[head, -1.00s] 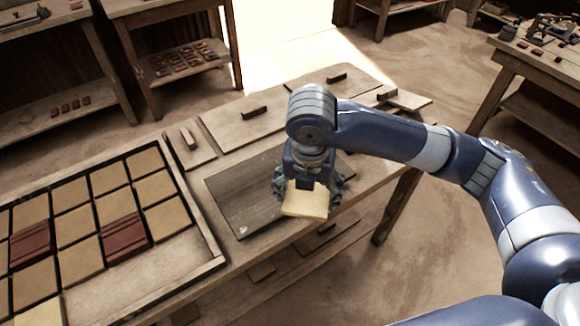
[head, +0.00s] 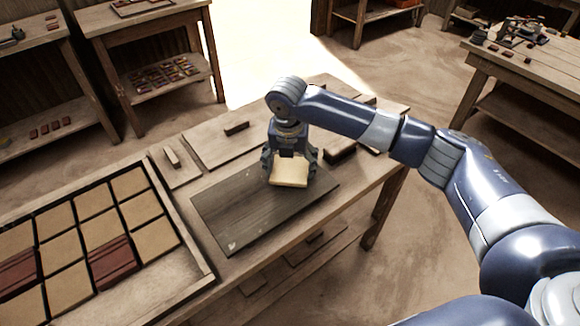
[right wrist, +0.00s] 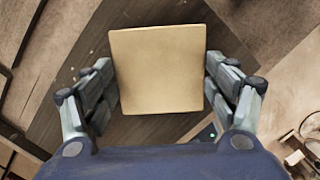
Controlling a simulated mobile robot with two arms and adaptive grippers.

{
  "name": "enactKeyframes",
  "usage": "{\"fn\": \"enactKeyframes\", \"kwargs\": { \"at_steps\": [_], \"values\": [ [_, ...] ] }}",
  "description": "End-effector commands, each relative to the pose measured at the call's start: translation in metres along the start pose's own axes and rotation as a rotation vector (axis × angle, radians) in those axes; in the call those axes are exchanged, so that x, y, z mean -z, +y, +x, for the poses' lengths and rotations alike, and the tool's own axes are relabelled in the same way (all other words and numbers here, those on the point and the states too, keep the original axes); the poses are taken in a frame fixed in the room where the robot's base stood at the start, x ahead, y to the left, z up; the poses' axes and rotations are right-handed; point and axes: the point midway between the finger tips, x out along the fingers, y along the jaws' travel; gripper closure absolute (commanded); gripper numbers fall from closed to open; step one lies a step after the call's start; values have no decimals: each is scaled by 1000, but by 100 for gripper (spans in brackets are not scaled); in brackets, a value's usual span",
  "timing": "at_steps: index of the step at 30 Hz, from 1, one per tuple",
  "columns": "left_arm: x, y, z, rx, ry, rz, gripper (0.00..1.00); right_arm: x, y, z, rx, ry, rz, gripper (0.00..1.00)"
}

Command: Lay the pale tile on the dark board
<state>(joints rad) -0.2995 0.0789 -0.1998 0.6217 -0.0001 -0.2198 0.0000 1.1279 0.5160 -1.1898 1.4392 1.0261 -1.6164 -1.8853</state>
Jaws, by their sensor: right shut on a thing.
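The pale tile (head: 289,172) is a square, light tan slab held in my right gripper (head: 290,168). In the right wrist view the tile (right wrist: 157,70) sits between the two fingers of the gripper (right wrist: 158,85), which are shut on its sides. The dark board (head: 245,215) is a flat grey-brown panel on the workbench, and it also shows behind the tile in the right wrist view (right wrist: 75,110). The tile is over the right part of the board; I cannot tell whether it touches it. My left gripper is out of view.
A wooden tray (head: 190,275) to the left holds several tan tiles and dark red ones. Wooden lids with handles (head: 232,140) lie behind the board. The bench's front edge runs close to the board's right corner. Most of the board is bare.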

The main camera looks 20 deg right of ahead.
Motion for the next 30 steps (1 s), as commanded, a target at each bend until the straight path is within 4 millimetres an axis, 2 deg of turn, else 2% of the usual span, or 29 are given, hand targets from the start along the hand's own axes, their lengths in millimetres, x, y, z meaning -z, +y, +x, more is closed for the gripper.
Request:
{"fn": "enactKeyframes", "kwargs": {
  "at_steps": [3, 13, 14, 16, 30],
  "values": [
    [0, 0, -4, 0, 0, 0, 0, 2, 0, 12, 0, 0, 0, 53],
    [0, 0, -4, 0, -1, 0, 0, 3, 0, 16, 0, -1, 1, 53],
    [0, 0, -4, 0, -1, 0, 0, 3, 0, 17, 0, 0, 1, 18],
    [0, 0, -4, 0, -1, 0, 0, 3, 0, 17, 0, 0, 1, 2],
    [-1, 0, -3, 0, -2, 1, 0, 2, 0, 15, -1, -1, 1, 0]
  ]
}}
